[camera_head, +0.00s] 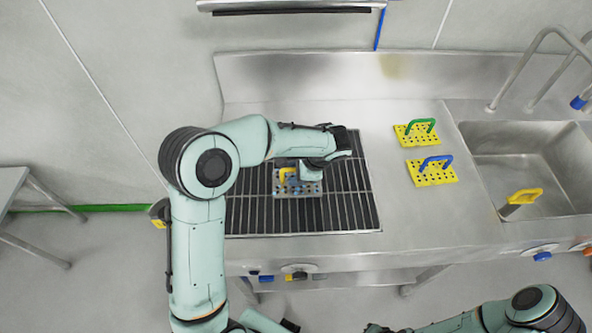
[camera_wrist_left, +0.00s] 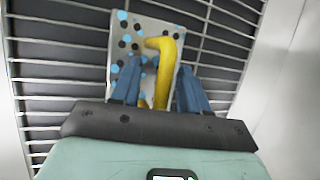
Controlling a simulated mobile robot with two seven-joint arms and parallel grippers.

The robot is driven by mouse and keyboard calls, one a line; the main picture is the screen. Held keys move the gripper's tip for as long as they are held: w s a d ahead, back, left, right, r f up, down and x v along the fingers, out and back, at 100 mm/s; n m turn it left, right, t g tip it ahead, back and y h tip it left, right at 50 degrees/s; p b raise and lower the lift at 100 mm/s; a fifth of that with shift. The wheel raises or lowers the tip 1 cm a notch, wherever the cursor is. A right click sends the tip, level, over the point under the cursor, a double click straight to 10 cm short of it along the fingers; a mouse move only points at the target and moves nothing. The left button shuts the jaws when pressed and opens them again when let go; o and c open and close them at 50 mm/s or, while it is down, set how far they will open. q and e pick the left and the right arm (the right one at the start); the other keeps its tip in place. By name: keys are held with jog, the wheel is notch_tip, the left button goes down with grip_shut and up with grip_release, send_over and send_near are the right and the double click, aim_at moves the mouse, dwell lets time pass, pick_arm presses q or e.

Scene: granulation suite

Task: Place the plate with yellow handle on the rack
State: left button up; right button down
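A grey plate (camera_head: 312,188) with dark and blue spots and a yellow handle (camera_head: 285,173) lies on the dark wire rack (camera_head: 345,210). In the left wrist view the plate (camera_wrist_left: 124,28) is over the rack bars (camera_wrist_left: 60,60), with the yellow handle (camera_wrist_left: 168,45) rising from it. My left gripper (camera_head: 302,171) is low over the plate. Its blue fingers (camera_wrist_left: 160,75) stand apart, one on each side of the handle, with a gap on the left. Contact between plate and bars is hard to judge. My right gripper is out of view.
Right of the rack on the steel counter (camera_head: 395,205) are yellow perforated plates with a green handle (camera_head: 422,124) and a blue handle (camera_head: 436,162). A sink (camera_head: 500,150) is at the right, with a yellow-handled item (camera_head: 525,196) at its front. My right arm is at the bottom.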

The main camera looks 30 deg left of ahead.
pick_arm(q)
jog(key=shift+r, duration=0.35)
jog(key=p+v, duration=0.1)
jog(key=v, duration=1)
jog(key=shift+d+r, duration=0.2)
jog(key=shift+r, duration=0.1)
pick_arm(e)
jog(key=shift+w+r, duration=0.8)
